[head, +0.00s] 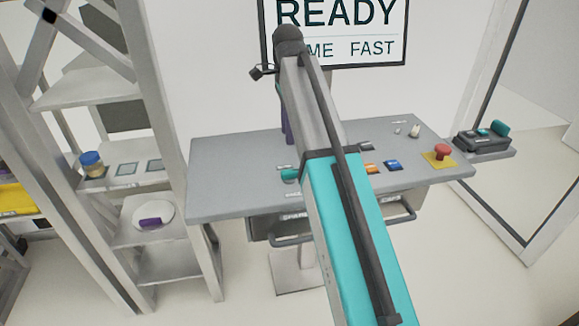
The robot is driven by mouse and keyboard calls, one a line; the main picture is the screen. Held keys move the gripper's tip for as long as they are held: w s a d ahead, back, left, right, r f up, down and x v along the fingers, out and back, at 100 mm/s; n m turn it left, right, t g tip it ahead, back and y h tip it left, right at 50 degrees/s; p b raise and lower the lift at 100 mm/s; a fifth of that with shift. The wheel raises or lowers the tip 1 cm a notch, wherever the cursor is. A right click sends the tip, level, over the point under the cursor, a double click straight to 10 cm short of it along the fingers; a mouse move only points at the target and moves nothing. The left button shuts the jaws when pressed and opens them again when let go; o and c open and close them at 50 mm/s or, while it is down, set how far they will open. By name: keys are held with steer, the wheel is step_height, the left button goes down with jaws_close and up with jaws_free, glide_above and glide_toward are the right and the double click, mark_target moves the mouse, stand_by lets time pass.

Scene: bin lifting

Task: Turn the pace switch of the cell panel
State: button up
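The cell panel (240,155) is a grey tilted desk top in the middle of the head view. A small cream knob (415,131) stands near its back right, beside a small label; it may be the pace switch, but its marking is too small to read. A screen (352,20) above the panel shows "READY" and, below, a partly covered word and "FAST". My arm, teal and grey, crosses in front of the panel and hides part of its middle. I cannot make out my gripper.
Right of my arm on the panel are an orange button (371,168), a blue button (393,165) and a red mushroom button (442,151) on yellow. A teal part (290,174) shows left of my arm. Shelves (140,178) stand left; a dark device (482,141) sits right.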

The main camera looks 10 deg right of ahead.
mark_target(289, 171)
steer(key=shift+d+f, duration=0.1)
steer(key=shift+d+f+p, duration=0.1)
steer(key=shift+f+p, duration=1.95)
steer(key=shift+f, duration=4.8)
